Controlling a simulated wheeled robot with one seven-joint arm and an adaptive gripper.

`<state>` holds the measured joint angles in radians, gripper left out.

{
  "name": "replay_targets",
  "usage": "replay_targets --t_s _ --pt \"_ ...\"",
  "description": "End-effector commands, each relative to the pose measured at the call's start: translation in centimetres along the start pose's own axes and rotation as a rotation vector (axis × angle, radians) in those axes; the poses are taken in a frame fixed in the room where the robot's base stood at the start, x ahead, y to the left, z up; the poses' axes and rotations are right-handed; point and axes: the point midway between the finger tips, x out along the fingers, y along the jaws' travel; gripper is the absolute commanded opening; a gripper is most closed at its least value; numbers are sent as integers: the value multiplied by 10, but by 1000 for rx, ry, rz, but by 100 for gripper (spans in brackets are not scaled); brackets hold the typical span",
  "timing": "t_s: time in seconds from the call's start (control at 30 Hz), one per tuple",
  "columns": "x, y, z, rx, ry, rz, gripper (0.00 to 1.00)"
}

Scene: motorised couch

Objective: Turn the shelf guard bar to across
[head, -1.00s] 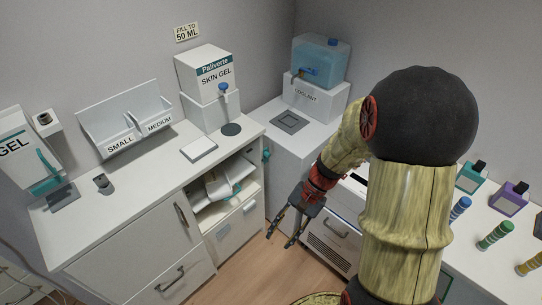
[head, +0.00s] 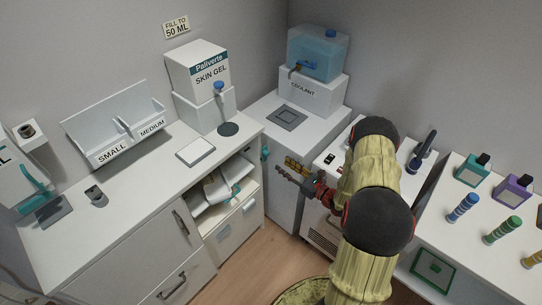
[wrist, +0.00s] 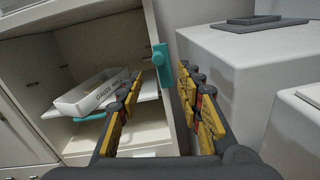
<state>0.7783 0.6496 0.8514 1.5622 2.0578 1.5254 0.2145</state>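The teal piece that I take for the shelf guard bar (wrist: 160,64) is on the right front post of the open shelf cabinet (wrist: 150,20). In the wrist view it stands roughly upright along the post, not across the opening. It shows small in the head view (head: 265,152). My gripper (head: 284,166) is to its right in the head view. In the wrist view my gripper (wrist: 160,75) has its fingers apart, one on each side of the teal piece in the picture. Nothing is between them, and they appear short of it.
A white labelled tray (wrist: 92,92) sits on the shelf, with another teal piece (wrist: 90,117) below it. A white block (head: 300,125) with a grey pad stands right of the cabinet. A counter with bottles (head: 462,208) is at the right. Floor (head: 250,265) is clear in front.

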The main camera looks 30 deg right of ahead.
Motion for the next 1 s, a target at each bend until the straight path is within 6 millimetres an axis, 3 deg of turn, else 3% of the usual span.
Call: replay_targets --t_s 0.6,1.0 --pt "73 3 2 11 -8 8 36" --pt "78 2 3 12 -8 7 34"
